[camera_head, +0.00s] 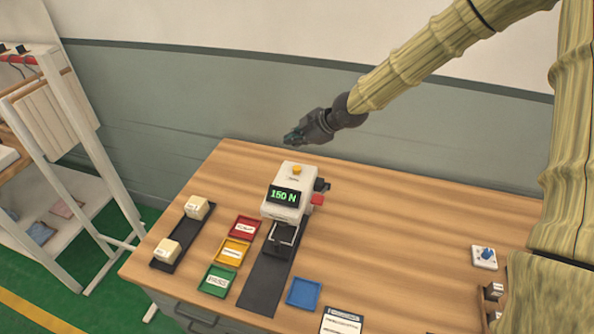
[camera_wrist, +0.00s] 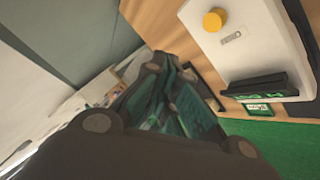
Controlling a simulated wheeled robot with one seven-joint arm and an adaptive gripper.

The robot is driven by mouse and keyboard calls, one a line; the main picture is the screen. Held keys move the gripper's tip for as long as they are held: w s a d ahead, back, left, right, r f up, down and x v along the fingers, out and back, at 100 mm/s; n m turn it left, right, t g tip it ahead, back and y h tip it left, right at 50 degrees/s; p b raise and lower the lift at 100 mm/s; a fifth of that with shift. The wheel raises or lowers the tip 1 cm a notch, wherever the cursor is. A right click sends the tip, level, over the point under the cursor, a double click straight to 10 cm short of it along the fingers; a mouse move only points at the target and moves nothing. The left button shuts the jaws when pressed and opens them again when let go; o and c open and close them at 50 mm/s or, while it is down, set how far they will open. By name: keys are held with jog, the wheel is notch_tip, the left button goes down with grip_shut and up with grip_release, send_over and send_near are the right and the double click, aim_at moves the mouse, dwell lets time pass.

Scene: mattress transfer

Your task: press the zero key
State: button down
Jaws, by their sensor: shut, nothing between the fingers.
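A white force tester (camera_head: 290,203) stands on the wooden table, its green display reading about 150 N. A round yellow key (camera_head: 297,170) sits on its top; a small label beside it is unreadable, so I cannot confirm it is the zero key. In the wrist view, the yellow key (camera_wrist: 213,20) and the tester's white top (camera_wrist: 243,48) are at upper right. My gripper (camera_head: 293,138) is shut and empty, above the table's back part and apart from the key. In the wrist view, my gripper's fingers (camera_wrist: 170,68) are close together, left of the tester.
Red (camera_head: 244,228), yellow (camera_head: 233,252), green (camera_head: 217,281) and blue (camera_head: 303,293) trays lie in front. A black tray (camera_head: 181,250) holds two cream blocks at left. A blue-knobbed switch (camera_head: 485,256) is at right. The table's back right is clear.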

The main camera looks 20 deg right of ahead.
aim_at(295, 170)
notch_tip(295, 170, down, 5)
jog(key=b, duration=0.3)
jog(key=shift+f+b, duration=0.1)
jog(key=shift+b, duration=0.3)
jog(key=shift+s+f+b, duration=0.1)
jog(key=shift+f+b, duration=0.25)
jog(key=shift+f, duration=0.7)
jog(key=shift+r, duration=0.1)
jog(key=shift+f+b, duration=0.7)
jog(key=shift+f, duration=0.6)
dwell(1.4)
jog(key=shift+r, duration=0.1)
jog(key=shift+r+p, duration=1.15)
jog(key=shift+r, duration=0.05)
